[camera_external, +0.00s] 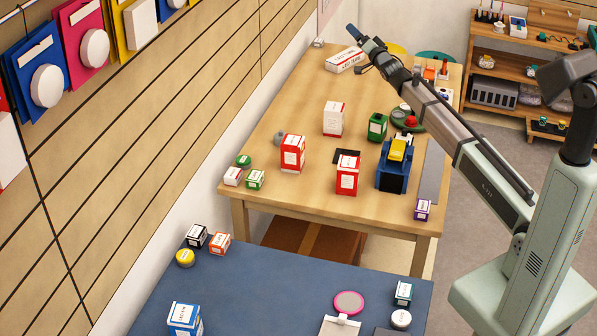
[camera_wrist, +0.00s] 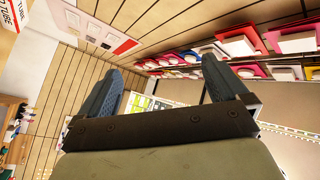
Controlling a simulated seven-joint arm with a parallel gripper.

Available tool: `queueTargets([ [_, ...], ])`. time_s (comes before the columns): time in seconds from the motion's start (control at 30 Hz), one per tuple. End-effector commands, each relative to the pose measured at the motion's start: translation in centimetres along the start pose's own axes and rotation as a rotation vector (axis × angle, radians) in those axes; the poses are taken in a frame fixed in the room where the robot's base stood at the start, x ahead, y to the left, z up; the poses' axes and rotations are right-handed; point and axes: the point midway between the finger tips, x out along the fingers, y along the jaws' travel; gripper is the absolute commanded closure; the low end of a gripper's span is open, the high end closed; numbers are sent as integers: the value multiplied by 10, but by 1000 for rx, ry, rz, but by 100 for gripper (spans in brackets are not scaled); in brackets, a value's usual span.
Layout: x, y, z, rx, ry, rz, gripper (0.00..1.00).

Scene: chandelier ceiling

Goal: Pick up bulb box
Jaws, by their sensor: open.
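Several upright boxes stand on the wooden table in the external view, and their labels are too small to tell which is the bulb box. They include a red and white box (camera_external: 292,153), another red and white box (camera_external: 347,174), a white box with red edges (camera_external: 333,118) and a green box (camera_external: 377,127). My gripper (camera_external: 355,34) is raised over the table's far end, well away from these boxes. In the wrist view my gripper (camera_wrist: 160,82) is open with its two fingers wide apart and nothing between them.
A long white box (camera_external: 346,60) lies at the wooden table's far end (camera_external: 318,72), near my gripper. A blue and yellow machine (camera_external: 394,167) stands at the table's right. A blue table (camera_external: 280,285) with small boxes is in front. Shelving (camera_external: 507,75) stands behind right.

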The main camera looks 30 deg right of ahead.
Motion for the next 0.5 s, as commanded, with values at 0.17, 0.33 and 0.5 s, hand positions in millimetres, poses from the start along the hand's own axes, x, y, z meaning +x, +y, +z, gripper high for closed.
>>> queueTargets([
  [0.17, -10, -70, 76, 86, -98, -23, 0],
  [0.33, -33, -121, 151, 140, -205, -14, 0],
  [0.5, -65, -170, 224, 182, -316, 1, 0],
])
